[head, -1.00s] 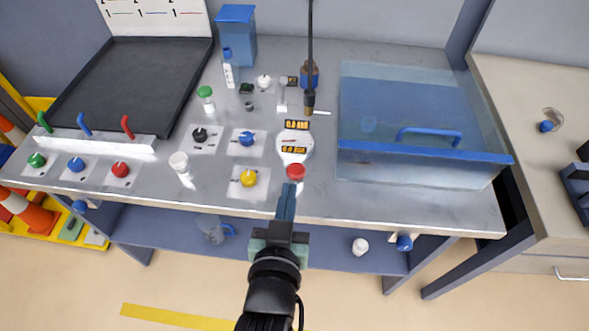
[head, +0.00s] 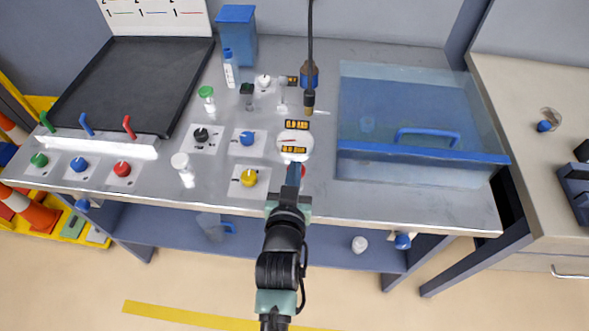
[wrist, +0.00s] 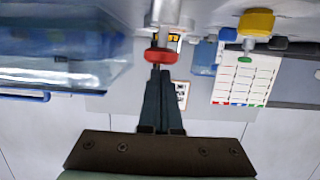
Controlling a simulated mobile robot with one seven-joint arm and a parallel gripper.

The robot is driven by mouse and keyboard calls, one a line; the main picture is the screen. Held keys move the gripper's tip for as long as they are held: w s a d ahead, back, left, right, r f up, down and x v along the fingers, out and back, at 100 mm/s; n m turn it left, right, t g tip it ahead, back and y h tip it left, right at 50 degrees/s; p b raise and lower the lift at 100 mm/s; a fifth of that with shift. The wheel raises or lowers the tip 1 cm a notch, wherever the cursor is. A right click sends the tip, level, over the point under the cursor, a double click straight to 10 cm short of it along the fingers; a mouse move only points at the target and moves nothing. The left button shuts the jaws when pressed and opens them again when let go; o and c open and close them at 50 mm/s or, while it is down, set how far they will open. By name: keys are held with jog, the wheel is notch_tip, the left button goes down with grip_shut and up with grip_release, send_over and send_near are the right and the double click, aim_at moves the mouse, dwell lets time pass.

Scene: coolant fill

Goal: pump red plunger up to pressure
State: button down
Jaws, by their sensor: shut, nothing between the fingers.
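The red plunger (wrist: 159,56) shows in the wrist view as a flat red knob below a pale cylindrical body. In the head view only a sliver of the red plunger (head: 303,171) shows at the right of my fingers, near the bench's front edge. My gripper (wrist: 160,72) is shut and empty, its dark fingertips right at the knob's lower edge; I cannot tell whether they touch. In the head view my gripper (head: 293,168) covers most of the knob. Just behind is a round white gauge (head: 307,146) with orange displays (head: 296,125) too small to read.
A clear tank (head: 420,110) with a blue handle stands at the right. Yellow (head: 249,177), blue (head: 247,138) and black (head: 201,134) knobs and a white-capped bottle (head: 183,168) are to the left. A dark hose (head: 310,30) hangs behind. The front bench edge is clear.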

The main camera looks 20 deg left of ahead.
jog(key=shift+f, duration=0.1)
notch_tip(320, 180, down, 3)
jog(key=shift+r+b, duration=0.1)
jog(key=shift+b, duration=1.15)
jog(key=shift+r+p, duration=0.45)
jog(key=shift+p, duration=0.05)
jog(key=s+d+r+p, duration=0.1)
jog(key=s+d+r, duration=0.1)
jog(key=s+r, duration=0.3)
jog(key=v, duration=0.4)
jog(key=shift+s+a, duration=0.2)
jog(key=shift+s, duration=0.1)
dwell(0.6)
